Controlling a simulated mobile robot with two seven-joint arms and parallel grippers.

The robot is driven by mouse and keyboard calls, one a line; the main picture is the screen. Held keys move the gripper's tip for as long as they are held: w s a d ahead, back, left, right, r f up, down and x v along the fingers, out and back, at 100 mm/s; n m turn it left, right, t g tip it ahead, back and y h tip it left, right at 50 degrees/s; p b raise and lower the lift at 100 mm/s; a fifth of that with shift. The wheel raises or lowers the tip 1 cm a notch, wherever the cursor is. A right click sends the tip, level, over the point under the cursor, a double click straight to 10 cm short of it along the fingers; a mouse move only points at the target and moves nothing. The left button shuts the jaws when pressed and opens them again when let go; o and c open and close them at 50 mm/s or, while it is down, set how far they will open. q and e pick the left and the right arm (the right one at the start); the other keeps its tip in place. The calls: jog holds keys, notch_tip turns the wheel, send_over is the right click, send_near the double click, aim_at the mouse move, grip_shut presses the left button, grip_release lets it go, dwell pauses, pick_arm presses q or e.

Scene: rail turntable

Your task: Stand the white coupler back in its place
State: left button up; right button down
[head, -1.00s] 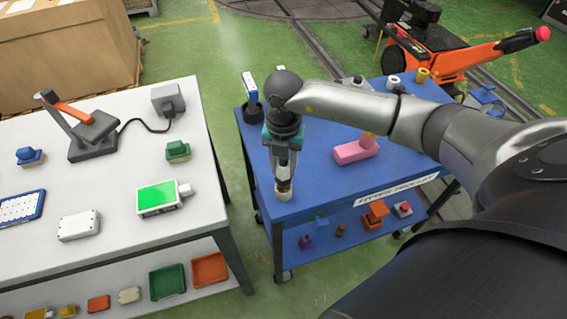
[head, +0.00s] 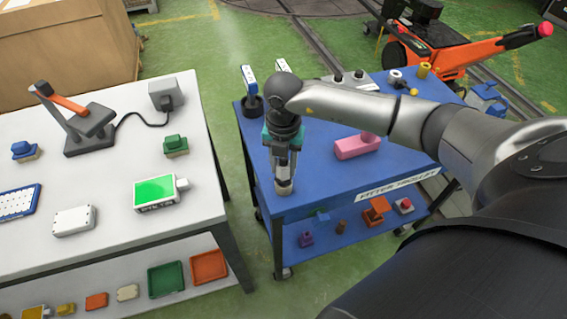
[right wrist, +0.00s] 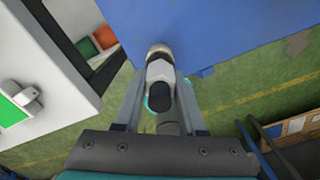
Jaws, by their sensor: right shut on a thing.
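The white coupler (right wrist: 160,72) shows in the right wrist view as a white faceted body with a dark end, between the fingers of my right gripper (right wrist: 158,98). In the head view its pale lower part (head: 284,187) shows beneath the fingertips. My right gripper (head: 284,176) is shut on it, pointing down at the near left corner of the blue trolley top (head: 325,190). The fingers hide part of the coupler. I cannot tell whether its bottom touches the trolley top. My left gripper is not in view.
A pink block (head: 356,147) lies right of the gripper on the trolley. A dark holder (head: 252,106), a white ring-like part (head: 394,76) and a yellow part (head: 423,70) stand farther back. A white table (head: 115,225) is to the left, across a floor gap.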

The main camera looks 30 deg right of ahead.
jog(key=shift+f+b, duration=0.3)
jog(key=shift+f, duration=0.15)
jog(key=shift+c, duration=2)
grip_release()
notch_tip(320, 180, up, 15)
jog(key=p, duration=0.1)
jog(key=shift+r, duration=0.2)
